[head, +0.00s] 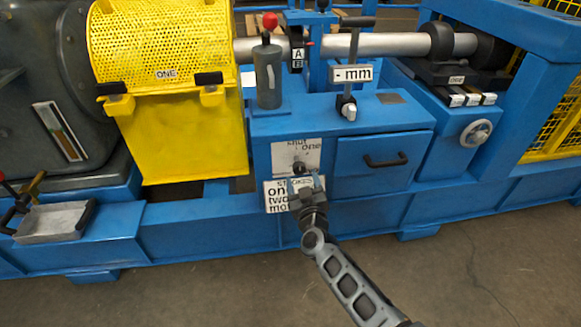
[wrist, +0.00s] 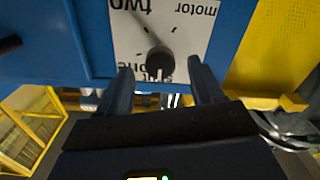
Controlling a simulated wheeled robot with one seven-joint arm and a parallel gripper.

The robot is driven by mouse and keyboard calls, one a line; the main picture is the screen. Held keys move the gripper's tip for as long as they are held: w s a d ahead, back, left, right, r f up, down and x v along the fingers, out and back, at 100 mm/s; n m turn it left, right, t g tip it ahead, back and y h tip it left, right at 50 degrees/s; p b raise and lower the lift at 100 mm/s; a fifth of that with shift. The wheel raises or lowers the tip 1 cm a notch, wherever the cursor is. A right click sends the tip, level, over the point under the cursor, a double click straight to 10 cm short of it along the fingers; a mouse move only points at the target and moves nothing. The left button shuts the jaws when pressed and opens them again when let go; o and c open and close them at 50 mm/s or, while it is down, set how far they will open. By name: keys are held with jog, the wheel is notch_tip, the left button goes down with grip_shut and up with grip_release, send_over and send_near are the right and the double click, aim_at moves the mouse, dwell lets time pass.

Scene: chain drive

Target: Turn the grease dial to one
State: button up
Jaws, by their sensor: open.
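The grease dial (wrist: 160,60) is a dark round knob on a white plate (wrist: 190,40). In the wrist view the plate's words appear upside down: "two" and "motor" above, and a partly hidden "one" lower left. A word behind the knob is partly covered. The exact pointer direction is hard to tell. My gripper (wrist: 163,85) is open, one finger on each side of the knob in the picture; contact is not visible. In the head view my gripper (head: 303,185) is in front of the blue cabinet, covering part of a "STROKES" label (head: 275,198).
A blue drawer with a black handle (head: 386,160) is right of the dial. Above stand a red-topped lever (head: 268,70) and a "- mm" sign (head: 352,74). A yellow perforated guard (head: 160,40) is at left. Floor in front is clear.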

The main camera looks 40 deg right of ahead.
aim_at(300, 172)
jog(key=b+x, duration=0.2)
jog(key=x, duration=0.3)
jog(key=shift+f, duration=0.15)
jog(key=shift+b+x, duration=0.35)
jog(key=shift+x, duration=0.45)
jog(key=shift+c, duration=0.3)
jog(key=c, duration=0.9)
jog(key=shift+c, duration=0.2)
